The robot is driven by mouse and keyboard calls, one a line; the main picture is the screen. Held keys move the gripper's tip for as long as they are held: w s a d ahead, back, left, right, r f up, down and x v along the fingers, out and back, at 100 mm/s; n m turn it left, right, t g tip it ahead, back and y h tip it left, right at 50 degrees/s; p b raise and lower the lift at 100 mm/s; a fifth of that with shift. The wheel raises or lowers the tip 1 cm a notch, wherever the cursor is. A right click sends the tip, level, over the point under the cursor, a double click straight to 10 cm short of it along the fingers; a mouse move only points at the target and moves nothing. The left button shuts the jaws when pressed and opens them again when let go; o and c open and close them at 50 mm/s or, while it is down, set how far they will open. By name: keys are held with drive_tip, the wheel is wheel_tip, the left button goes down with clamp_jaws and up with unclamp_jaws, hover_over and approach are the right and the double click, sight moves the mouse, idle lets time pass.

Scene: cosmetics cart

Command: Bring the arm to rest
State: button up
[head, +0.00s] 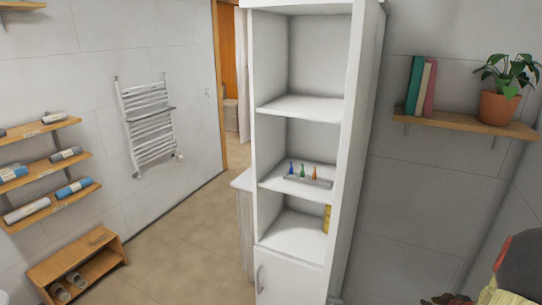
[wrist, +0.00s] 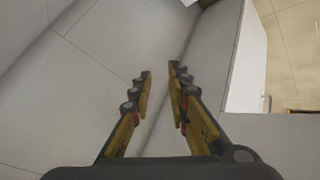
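My gripper (wrist: 160,72) shows in the wrist view with its two dark, yellow-padded fingers apart. Nothing is between them; only pale wall or panel surfaces show behind. In the head view, a dark and orange part of my arm (head: 522,268) seems to show at the lower right corner, well to the right of the white cabinet (head: 350,200). The fingers cannot be made out there.
A small tray (head: 308,181) with three small bottles (head: 302,171) stands on a cabinet shelf. A yellow item (head: 327,218) is on the shelf below. A wall shelf (head: 460,124) at right holds books (head: 421,86) and a potted plant (head: 499,107). Open floor (head: 175,255) lies left.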

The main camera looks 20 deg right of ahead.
drive_tip(key=s+a+r+m+g+h, duration=0.1)
drive_tip(key=s+a+r+m+g, duration=0.35)
drive_tip(key=a+r, duration=0.4)
drive_tip(key=a+r+n+t+y, duration=0.1)
drive_tip(key=a+r, duration=0.4)
drive_tip(key=a, duration=0.9)
drive_tip(key=w+a+r+n+t+y, duration=0.1)
drive_tip(key=a+r, duration=0.4)
drive_tip(key=a, duration=0.9)
drive_tip(key=a+r+n+t+y+b, duration=0.1)
drive_tip(key=a+r+y, duration=0.2)
drive_tip(key=a, duration=1.1)
drive_tip(key=shift+w+a+r+n+y, duration=0.15)
drive_tip(key=shift+w+r+n+y, duration=0.2)
drive_tip(key=shift+r, duration=0.6)
drive_tip(key=shift+w, duration=0.15)
